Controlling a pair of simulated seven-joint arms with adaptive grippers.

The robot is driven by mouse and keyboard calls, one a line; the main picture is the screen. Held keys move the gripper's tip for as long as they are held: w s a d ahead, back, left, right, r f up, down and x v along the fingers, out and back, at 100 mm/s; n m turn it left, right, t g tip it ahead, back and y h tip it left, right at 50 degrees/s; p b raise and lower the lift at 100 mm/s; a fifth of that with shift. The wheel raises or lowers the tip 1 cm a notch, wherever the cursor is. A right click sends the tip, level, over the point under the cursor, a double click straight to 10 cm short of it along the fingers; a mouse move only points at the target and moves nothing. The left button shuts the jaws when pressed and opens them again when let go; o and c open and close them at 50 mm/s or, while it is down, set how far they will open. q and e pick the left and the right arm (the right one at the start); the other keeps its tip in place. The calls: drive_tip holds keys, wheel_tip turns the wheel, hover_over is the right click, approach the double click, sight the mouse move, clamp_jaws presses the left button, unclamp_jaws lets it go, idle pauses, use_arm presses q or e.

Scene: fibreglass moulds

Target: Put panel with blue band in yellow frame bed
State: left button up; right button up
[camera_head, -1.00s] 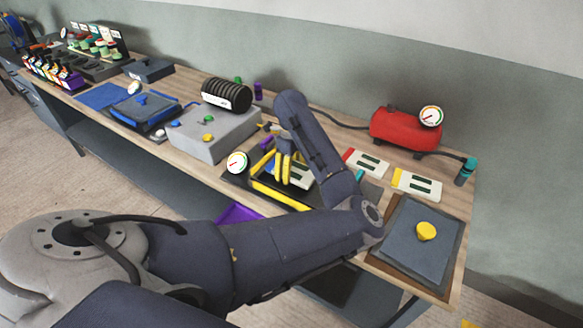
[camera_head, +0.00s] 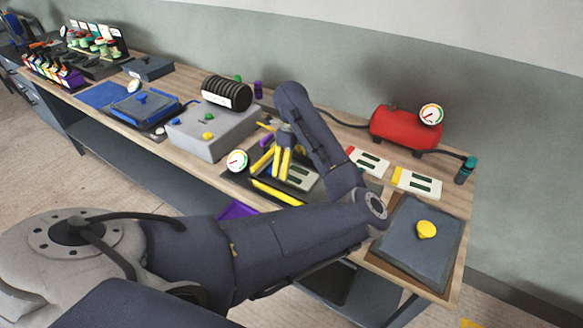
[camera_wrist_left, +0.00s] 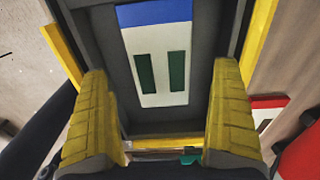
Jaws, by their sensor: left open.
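The panel with the blue band (camera_wrist_left: 155,45) is white with two dark green slots. It lies inside the dark recess of the yellow frame bed (camera_head: 275,193), within its yellow sides. In the head view the panel (camera_head: 301,179) is partly covered by my fingers. My left gripper (camera_head: 282,163) is open above the bed. In the wrist view its yellow fingers (camera_wrist_left: 160,125) stand wide apart on either side of the panel, not touching it. My right gripper is not in view.
A panel with a red band (camera_head: 369,162) and one with a yellow band (camera_head: 416,183) lie to the right. A grey box (camera_head: 212,135) stands left of the bed, a red tank (camera_head: 402,129) behind. A grey lid with yellow knob (camera_head: 411,255) is at the front right.

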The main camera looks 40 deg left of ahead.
sight(292, 172)
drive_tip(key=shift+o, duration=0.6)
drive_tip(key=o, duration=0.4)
use_arm(q)
wheel_tip(292, 172, up, 11)
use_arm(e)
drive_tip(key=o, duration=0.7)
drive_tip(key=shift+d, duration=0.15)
